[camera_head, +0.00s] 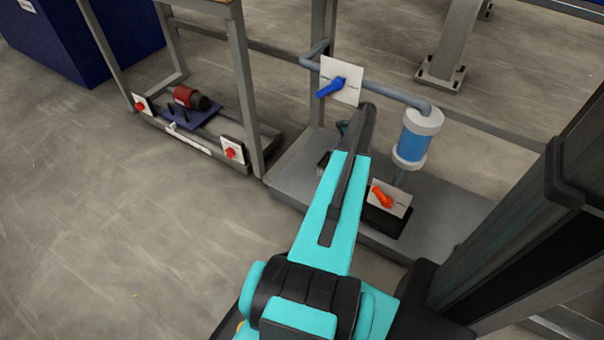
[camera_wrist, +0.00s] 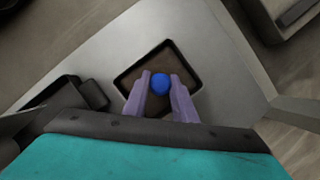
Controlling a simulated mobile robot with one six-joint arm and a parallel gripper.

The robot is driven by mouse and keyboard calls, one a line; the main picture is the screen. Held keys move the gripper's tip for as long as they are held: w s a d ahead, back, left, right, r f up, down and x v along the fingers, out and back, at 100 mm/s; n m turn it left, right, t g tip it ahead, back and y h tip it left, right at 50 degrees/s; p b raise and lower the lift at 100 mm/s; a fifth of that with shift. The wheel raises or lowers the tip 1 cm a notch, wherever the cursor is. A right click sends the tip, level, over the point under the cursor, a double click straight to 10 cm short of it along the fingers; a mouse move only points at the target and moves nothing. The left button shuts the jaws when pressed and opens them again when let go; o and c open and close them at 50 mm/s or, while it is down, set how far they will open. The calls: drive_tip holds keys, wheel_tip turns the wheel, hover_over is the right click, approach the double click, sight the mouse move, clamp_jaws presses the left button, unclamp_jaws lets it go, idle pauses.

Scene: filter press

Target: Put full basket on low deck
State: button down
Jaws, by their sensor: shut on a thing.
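In the wrist view my gripper's two pale purple fingers (camera_wrist: 160,92) are shut on a round blue knob (camera_wrist: 159,84). The knob sits over the middle of a square, black-rimmed basket (camera_wrist: 190,62) with a dark brown inside. The basket lies over a light grey flat deck (camera_wrist: 110,62); I cannot tell whether it touches it. In the head view my turquoise arm reaches over a low grey deck (camera_head: 440,235) and hides the fingers and the basket.
A dark box (camera_wrist: 92,95) stands left of the basket. On the low deck stand a blue-and-white filter cylinder (camera_head: 414,140) and an orange-handled valve (camera_head: 382,197). A blue-handled valve (camera_head: 338,82) hangs above. Left is a frame with a red pump (camera_head: 188,97). The floor at left is clear.

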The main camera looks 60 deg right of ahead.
drive_tip(key=w+a+b, duration=0.4)
drive_tip(key=w+a, duration=0.6)
drive_tip(key=shift+w, duration=0.15)
drive_tip(key=shift+b+x, duration=1.4)
drive_tip(key=shift+x, duration=0.5)
drive_tip(key=shift+a, duration=0.1)
drive_tip(key=c, duration=1.5)
unclamp_jaws()
drive_tip(key=shift+f, duration=0.1)
drive_tip(key=shift+o, duration=0.2)
